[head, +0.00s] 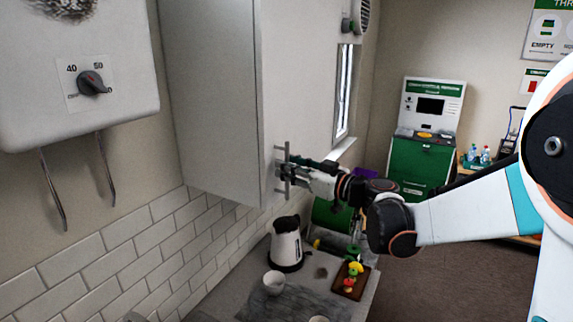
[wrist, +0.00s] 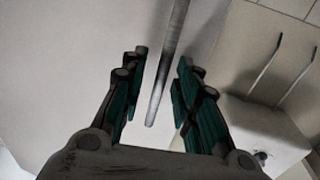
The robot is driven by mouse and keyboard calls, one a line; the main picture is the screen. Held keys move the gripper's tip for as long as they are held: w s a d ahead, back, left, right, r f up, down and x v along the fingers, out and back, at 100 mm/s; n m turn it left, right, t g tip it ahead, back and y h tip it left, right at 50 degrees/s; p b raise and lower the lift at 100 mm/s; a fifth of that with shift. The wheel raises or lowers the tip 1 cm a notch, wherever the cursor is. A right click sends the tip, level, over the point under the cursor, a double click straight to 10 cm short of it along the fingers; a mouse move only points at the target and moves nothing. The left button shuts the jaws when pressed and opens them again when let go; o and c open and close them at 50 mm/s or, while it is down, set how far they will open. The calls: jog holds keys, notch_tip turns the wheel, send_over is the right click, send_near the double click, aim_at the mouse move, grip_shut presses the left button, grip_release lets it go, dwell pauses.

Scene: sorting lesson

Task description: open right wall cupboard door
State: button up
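The white wall cupboard (head: 212,90) hangs above the tiled wall in the head view. Its door (head: 296,70) looks shut. A thin vertical bar handle (head: 281,188) sits low on the door near its left edge. My gripper (head: 288,169) is at the handle, reaching in from the right. In the wrist view the handle (wrist: 167,68) runs down between the fingers of my gripper (wrist: 161,72). The fingers are open, with a visible gap on each side of the bar. The lower end of the bar shows between them.
A water heater (head: 75,70) with a dial and two pipes is at the left. Below the cupboard, the counter (head: 215,290) bears a kettle (head: 286,245), a white cup (head: 274,283) and a tray of toy vegetables (head: 351,280). A green machine (head: 420,160) stands at the back.

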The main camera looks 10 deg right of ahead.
jog(key=shift+w+a, duration=0.4)
jog(key=shift+a, duration=0.05)
grip_shut()
jog(key=shift+d, duration=0.15)
